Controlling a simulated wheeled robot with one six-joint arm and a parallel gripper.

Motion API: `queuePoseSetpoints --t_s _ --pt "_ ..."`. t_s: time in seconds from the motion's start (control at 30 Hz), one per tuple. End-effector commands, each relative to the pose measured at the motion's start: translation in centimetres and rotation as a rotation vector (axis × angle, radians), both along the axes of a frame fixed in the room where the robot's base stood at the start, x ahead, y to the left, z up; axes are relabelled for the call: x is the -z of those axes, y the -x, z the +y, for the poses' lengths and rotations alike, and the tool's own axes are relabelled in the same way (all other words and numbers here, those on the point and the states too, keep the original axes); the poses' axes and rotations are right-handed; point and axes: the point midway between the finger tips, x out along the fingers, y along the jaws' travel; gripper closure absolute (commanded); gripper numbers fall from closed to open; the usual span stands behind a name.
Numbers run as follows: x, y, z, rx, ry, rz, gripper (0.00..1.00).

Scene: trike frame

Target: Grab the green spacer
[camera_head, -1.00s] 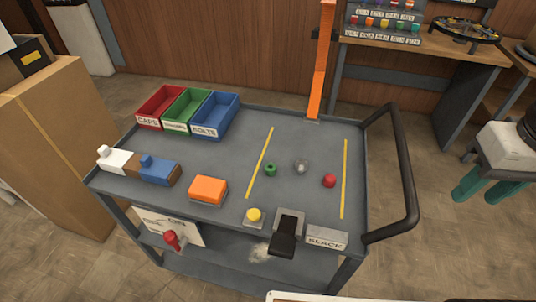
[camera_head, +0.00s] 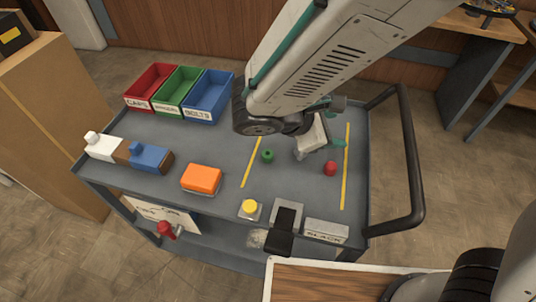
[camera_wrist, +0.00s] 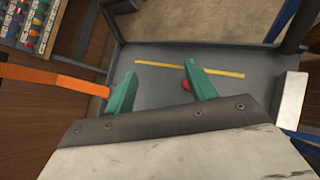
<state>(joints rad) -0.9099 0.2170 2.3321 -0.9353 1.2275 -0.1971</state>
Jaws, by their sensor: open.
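The green spacer (camera_head: 267,156) is a small green ring standing on the grey cart top, just right of the left yellow line. In the head view my gripper (camera_head: 340,125) is above the cart, to the right of the spacer and apart from it, partly hidden by my arm. I cannot see the spacer in the wrist view.
Red (camera_head: 150,87), green (camera_head: 176,92) and blue (camera_head: 207,98) bins stand at the cart's back left. An orange block (camera_head: 201,179), a yellow button (camera_head: 250,208) and a SLACK box (camera_head: 326,232) sit along the front. A black handle (camera_head: 413,170) bounds the right side.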

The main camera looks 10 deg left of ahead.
Motion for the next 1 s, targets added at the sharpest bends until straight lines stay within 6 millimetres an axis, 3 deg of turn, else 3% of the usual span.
queuePoseSetpoints --t_s 0.03,0.2,0.3,0.4,0.57,1.0 --pt "1.9 0.2 3.0 -0.131 0.074 0.018 0.45" --pt "7.1 1.7 11.0 -0.500 0.273 0.040 0.45" --pt "9.5 3.0 14.3 -0.654 0.354 0.044 0.45" --pt "11.0 4.0 16.1 -0.743 0.400 0.044 0.45" --pt "12.0 4.1 17.0 -0.794 0.427 0.044 0.45" --pt "14.4 -0.7 15.0 -0.793 0.428 0.046 0.45"
